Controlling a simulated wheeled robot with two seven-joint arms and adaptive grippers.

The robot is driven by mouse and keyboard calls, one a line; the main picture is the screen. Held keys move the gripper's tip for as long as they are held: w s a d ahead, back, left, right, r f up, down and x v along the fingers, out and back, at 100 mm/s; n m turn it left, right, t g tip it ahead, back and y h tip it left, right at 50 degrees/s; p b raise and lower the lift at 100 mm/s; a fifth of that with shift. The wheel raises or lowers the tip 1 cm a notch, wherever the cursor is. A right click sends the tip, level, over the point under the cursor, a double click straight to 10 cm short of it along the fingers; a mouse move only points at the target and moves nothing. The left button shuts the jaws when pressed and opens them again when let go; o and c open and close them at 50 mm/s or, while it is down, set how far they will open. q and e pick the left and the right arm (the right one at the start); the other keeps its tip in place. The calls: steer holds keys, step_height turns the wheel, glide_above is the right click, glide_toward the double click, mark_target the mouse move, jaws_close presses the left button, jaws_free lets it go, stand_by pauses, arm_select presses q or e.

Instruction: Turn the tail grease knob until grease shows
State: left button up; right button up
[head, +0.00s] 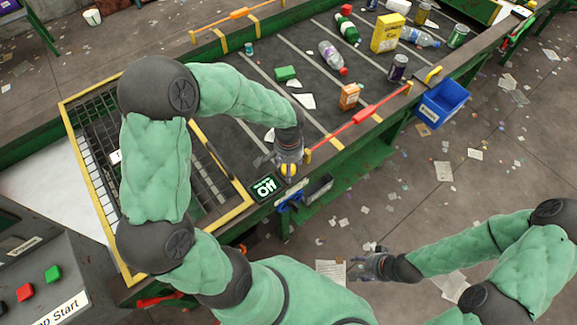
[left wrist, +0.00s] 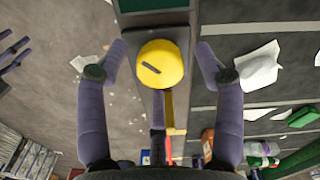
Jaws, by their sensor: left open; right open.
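The yellow round knob (head: 289,170) sits on the belt's near edge, close to the belt's tail end. In the left wrist view the knob (left wrist: 160,64) has a short dark mark on its face. A dark sign with a green border (head: 265,187), reading "Off", lies just left of the knob. No grease can be made out. My right gripper (head: 371,266) is open and empty above the floor at lower right.
The dark belt (head: 270,110) carries bottles, cans, a yellow box (head: 387,32) and scraps. A red bar (head: 365,116) runs along its near side. A blue bin (head: 443,103) hangs there. A yellow-framed grate (head: 215,205) is left of the knob. Paper litters the floor.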

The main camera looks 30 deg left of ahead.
arm_select(q)
steer(key=shift+f, duration=0.25)
steer(key=c, duration=1.2)
steer(key=shift+o, duration=0.2)
steer(key=m+p, duration=0.1)
steer(key=m, duration=0.2)
steer(key=shift+m, duration=0.3)
steer(key=shift+m+p, duration=0.5)
steer(key=shift+m, duration=1.1)
